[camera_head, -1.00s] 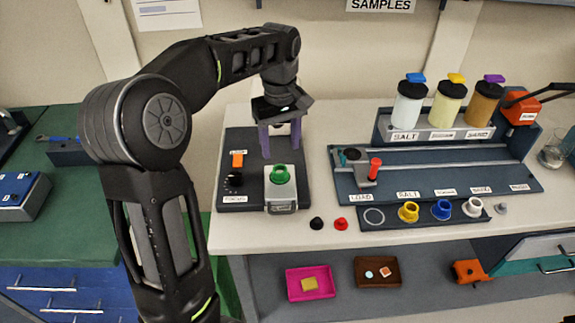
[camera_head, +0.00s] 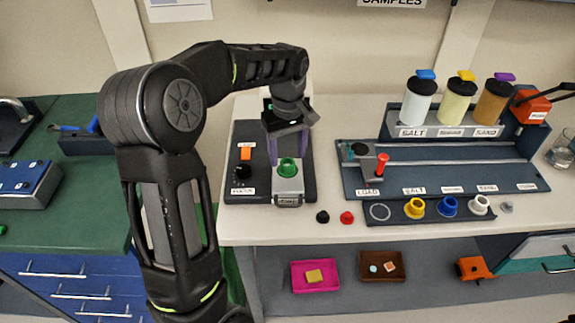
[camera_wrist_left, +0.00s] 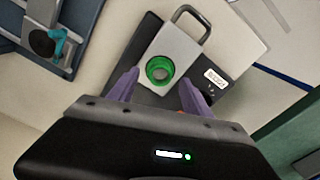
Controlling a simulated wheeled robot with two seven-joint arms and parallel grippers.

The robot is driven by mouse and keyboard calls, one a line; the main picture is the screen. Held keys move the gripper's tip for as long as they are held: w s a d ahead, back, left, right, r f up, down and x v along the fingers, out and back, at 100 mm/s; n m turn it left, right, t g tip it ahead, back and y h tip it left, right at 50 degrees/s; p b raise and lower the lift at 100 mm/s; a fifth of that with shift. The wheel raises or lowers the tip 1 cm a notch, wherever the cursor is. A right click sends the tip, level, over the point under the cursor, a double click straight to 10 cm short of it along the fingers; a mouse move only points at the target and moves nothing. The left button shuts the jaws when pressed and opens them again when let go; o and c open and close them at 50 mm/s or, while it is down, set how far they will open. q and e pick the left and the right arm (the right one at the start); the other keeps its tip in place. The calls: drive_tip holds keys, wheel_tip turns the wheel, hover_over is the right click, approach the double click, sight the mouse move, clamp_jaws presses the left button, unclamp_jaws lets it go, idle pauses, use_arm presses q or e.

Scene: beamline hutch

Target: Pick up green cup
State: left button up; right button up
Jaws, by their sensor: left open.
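The green cup (camera_head: 288,168) stands upright on the grey block of a dark device at the left of the white counter. In the left wrist view the green cup (camera_wrist_left: 160,69) shows from above, just beyond the fingertips and between their lines. My left gripper (camera_head: 290,155) is open, with its purple fingers pointing down just behind and above the cup. In the left wrist view the fingers of this gripper (camera_wrist_left: 160,85) stand apart with nothing between them. I cannot tell whether a finger touches the block. My right gripper is not in view.
The dark device (camera_head: 240,130) has an orange switch (camera_head: 245,153) and a black knob (camera_head: 242,172) left of the cup. A black stopper (camera_head: 322,216) and a red one (camera_head: 347,217) lie in front. A rack (camera_head: 382,220) holds yellow, blue and white cups at right.

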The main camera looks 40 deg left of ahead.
sight(287, 168)
use_arm(q)
drive_tip(key=shift+f, duration=1.4)
clamp_jaws()
